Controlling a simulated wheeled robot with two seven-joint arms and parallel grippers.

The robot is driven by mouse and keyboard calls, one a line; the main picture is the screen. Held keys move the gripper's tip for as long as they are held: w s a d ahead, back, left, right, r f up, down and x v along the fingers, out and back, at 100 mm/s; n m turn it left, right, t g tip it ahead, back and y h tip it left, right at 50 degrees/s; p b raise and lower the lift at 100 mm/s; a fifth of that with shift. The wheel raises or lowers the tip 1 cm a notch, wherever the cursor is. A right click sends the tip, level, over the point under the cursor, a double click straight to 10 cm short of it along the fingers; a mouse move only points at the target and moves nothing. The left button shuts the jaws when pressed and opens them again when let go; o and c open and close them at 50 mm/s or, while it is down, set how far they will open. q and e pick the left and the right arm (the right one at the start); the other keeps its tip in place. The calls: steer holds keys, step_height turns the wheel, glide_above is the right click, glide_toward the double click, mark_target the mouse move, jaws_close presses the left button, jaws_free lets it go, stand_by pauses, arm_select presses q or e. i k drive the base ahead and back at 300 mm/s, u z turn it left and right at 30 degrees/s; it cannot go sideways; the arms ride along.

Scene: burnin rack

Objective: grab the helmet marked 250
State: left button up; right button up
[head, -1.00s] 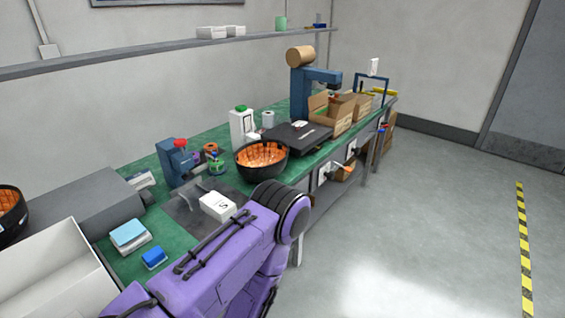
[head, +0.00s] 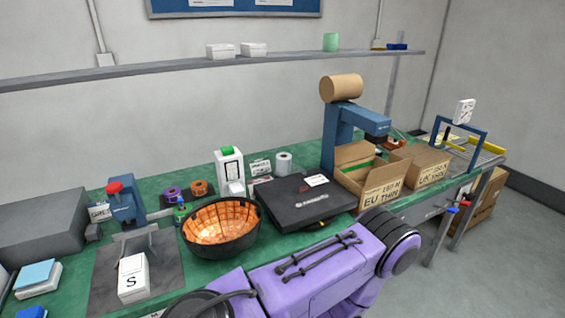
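A black bowl-shaped thing with a glowing orange, gridded inside (head: 222,228) sits open side up on the green bench, left of a flat black case. It may be an upturned helmet, but I cannot tell, and I read no 250 on it. No other helmet shows clearly. My purple arm crosses the lower middle in front of the bench. Neither gripper shows in the head view.
On the green bench (head: 165,186) stand a black case (head: 305,203), a white box marked S (head: 133,278) on a dark mat, a blue press (head: 125,203), a blue stand with a brown roll (head: 342,88), and open cartons (head: 370,178).

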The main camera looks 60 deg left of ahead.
mark_target(222, 228)
steer(key=i, duration=1.15)
steer(key=u, duration=2.35)
